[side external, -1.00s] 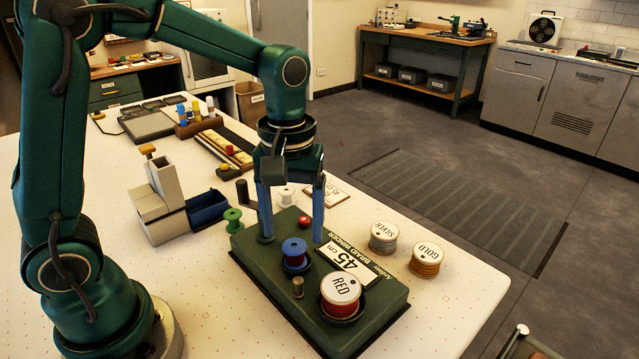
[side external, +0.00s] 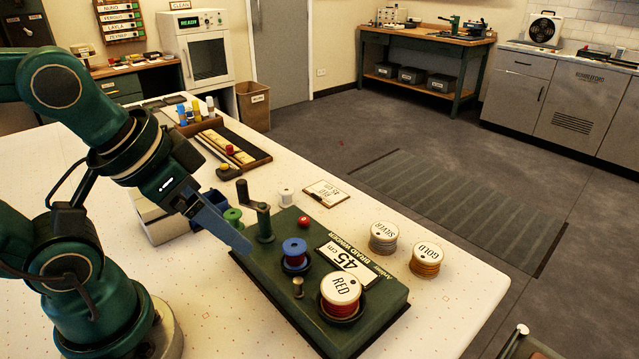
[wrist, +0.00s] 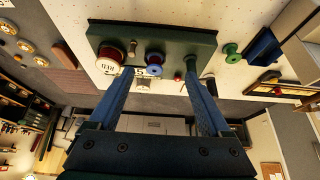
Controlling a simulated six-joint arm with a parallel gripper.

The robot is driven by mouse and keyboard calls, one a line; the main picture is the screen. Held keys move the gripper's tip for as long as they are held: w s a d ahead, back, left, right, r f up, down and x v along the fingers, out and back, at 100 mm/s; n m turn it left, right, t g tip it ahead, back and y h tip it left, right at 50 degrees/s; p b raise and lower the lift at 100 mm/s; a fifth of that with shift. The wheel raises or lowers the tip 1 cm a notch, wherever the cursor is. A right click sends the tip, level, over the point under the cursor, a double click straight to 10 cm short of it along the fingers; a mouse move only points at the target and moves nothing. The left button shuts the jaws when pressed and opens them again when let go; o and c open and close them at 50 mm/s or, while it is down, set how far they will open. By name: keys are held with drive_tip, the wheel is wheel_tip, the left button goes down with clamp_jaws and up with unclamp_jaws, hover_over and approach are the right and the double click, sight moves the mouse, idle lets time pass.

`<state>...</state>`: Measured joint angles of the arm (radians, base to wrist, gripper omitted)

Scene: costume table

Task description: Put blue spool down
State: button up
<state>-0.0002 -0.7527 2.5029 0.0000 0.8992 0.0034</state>
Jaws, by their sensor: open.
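The blue spool (side external: 294,250) stands upright on the green braid winder (side external: 272,300), between the crank post and the red spool (side external: 341,291). My gripper (side external: 240,240) is to the left of the blue spool in the side view, apart from it and above the winder's left edge. In the wrist view the two blue fingers of my gripper (wrist: 158,82) are spread with nothing between them. The blue spool (wrist: 154,62) shows beyond the fingertips there, with the red spool (wrist: 108,58) to its left.
Silver (side external: 384,237) and gold (side external: 425,261) spools stand right of the winder. A green spool (side external: 233,217) and a white spool (side external: 286,196) stand near its far end. The crank post (side external: 265,222) rises from the winder. The table's right side is mostly clear.

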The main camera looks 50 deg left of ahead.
idle(0.4)
drive_tip(key=n+g+y, duration=0.1)
drive_tip(key=n+y, duration=0.1)
drive_tip(key=n, duration=0.2)
hover_over(294, 247)
drive_tip(key=s, duration=0.2)
drive_tip(key=f, duration=0.3)
drive_tip(key=shift+d+f, duration=0.25)
drive_tip(key=shift+f, duration=0.7)
drive_tip(key=shift+x, duration=2.05)
drive_tip(key=shift+d, duration=0.1)
clamp_jaws()
